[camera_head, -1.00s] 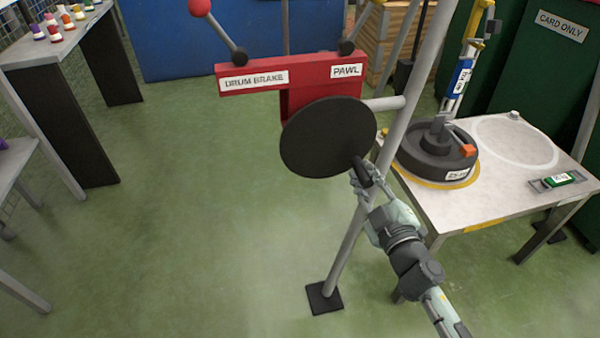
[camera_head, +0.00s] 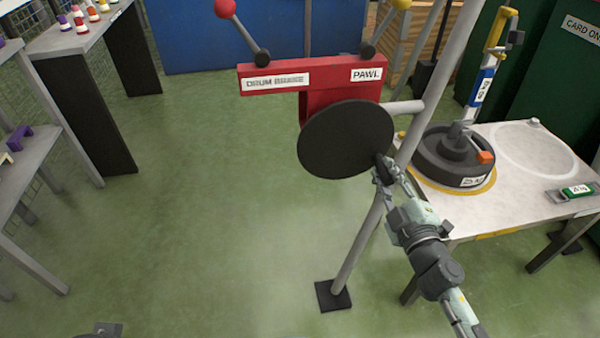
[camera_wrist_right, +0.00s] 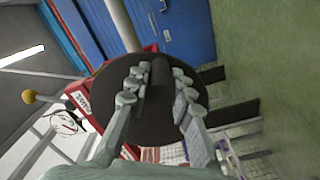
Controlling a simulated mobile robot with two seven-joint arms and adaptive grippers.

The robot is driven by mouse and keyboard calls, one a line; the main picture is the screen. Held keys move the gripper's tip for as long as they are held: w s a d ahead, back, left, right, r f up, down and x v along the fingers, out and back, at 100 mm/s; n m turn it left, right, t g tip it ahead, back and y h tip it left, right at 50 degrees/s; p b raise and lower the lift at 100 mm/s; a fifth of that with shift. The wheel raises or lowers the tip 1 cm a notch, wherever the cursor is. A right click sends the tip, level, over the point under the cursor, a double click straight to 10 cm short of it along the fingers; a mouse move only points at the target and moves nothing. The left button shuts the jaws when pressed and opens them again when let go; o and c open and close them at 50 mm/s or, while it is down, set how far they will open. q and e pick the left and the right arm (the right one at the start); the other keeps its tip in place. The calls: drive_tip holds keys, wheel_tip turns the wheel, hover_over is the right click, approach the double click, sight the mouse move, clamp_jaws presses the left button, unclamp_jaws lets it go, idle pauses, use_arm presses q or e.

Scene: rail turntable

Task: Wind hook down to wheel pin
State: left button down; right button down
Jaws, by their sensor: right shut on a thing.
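A round black crank disc (camera_head: 345,139) stands on the red winch housing (camera_head: 318,78), which carries DRUM BRAKE and PAWL labels. My right gripper (camera_head: 384,172) is shut on the dark crank handle at the disc's lower right edge. The handle (camera_wrist_right: 160,78) lies between the fingers in the right wrist view. A dark wheel (camera_head: 455,158) with an orange tab lies on the table. A blue, white and yellow hanging piece (camera_head: 482,85) reaches down over its middle; I cannot tell hook from pin there. A small grey part at the bottom left may be my left gripper.
The pale table (camera_head: 520,199) holds a green-labelled gauge (camera_head: 576,191) and an empty marked circle. A grey post (camera_head: 362,235) stands in front of it. Two levers, red-knobbed (camera_head: 226,9) and yellow-knobbed, rise from the housing. Open green floor lies left.

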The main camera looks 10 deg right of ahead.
drive_tip(key=shift+d+r+n+p, duration=0.3)
drive_tip(key=shift+r+n+p, duration=0.05)
drive_tip(key=shift+r+n, duration=0.2)
drive_tip(key=shift+d+r+n+p, duration=0.25)
drive_tip(key=shift+r+n+p, duration=0.1)
drive_tip(key=shift+r+n, duration=0.15)
drive_tip(key=shift+d+r+n+p, duration=0.1)
drive_tip(key=shift+r+n+p, duration=0.2)
drive_tip(key=shift+r+n, duration=0.2)
drive_tip(key=shift+w+d+r+n, duration=0.1)
drive_tip(key=shift+r+n, duration=0.3)
drive_tip(key=shift+n, duration=0.35)
drive_tip(key=c, duration=1.1)
unclamp_jaws()
drive_tip(key=shift+f, duration=0.2)
